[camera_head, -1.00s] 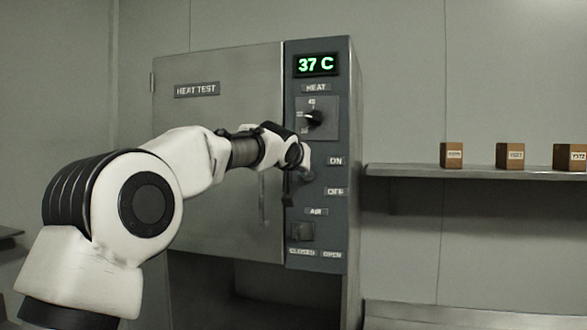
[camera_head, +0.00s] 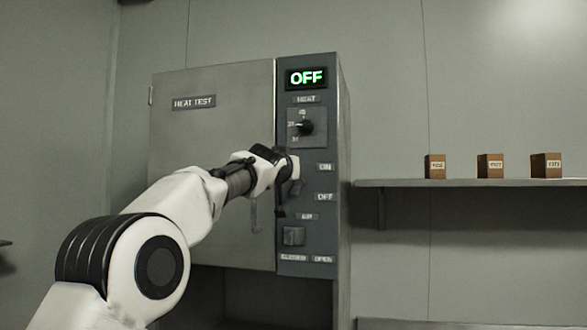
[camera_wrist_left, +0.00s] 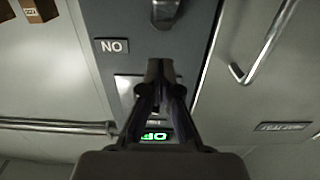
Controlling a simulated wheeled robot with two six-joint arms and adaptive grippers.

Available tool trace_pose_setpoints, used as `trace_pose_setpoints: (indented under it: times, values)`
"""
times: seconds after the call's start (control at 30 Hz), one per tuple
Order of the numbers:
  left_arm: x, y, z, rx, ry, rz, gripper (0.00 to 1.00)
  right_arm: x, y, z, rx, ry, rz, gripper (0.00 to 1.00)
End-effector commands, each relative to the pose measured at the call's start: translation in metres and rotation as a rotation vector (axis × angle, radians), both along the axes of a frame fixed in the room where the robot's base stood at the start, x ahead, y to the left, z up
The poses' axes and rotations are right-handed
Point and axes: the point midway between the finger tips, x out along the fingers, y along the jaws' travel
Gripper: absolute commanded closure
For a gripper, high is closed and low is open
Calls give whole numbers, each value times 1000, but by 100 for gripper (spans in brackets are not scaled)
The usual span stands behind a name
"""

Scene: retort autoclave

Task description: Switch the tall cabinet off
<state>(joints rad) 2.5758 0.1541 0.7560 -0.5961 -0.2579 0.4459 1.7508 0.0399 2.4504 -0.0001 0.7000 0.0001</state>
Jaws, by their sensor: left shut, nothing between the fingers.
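The tall cabinet (camera_head: 215,130) stands in the middle of the head view, its HEAT TEST door closed. Its display (camera_head: 306,77) reads OFF in green; part of it shows behind the fingers in the wrist view (camera_wrist_left: 155,136). My left gripper (camera_head: 281,211) is shut and empty in front of the panel, beside the ON label (camera_head: 325,167) and OFF label (camera_head: 325,197). Its closed fingers show in the wrist view (camera_wrist_left: 165,68). A dark lever-like part (camera_wrist_left: 165,12) on the panel lies beyond the fingertips, apart from them in that picture. My right gripper is out of view.
A heat dial (camera_head: 306,128) sits above the gripper and an air switch (camera_head: 293,236) below it. The door handle (camera_wrist_left: 268,45) is close beside the panel. A wall shelf (camera_head: 450,183) on the right carries 3 small brown boxes (camera_head: 490,166).

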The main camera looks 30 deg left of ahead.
Motion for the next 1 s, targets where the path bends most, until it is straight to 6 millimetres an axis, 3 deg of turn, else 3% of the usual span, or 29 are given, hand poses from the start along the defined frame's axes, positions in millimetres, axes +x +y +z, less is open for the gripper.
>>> trace_pose_setpoints:
  times: [0.03, 0.1, 0.4, 0.6, 1.0]
  values:
    - [-9, -2, -11, 0, -3, -1, 100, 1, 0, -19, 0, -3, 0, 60]
    - [-21, -5, -15, 1, -4, -1, 100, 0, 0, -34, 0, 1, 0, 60]
    - [-76, -18, -27, 2, -4, 0, 100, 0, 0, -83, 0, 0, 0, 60]
    - [-94, -22, -27, 0, -1, 0, 100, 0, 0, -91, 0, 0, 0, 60]
    - [-94, -22, -25, 0, -1, 0, 100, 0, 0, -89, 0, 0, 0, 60]
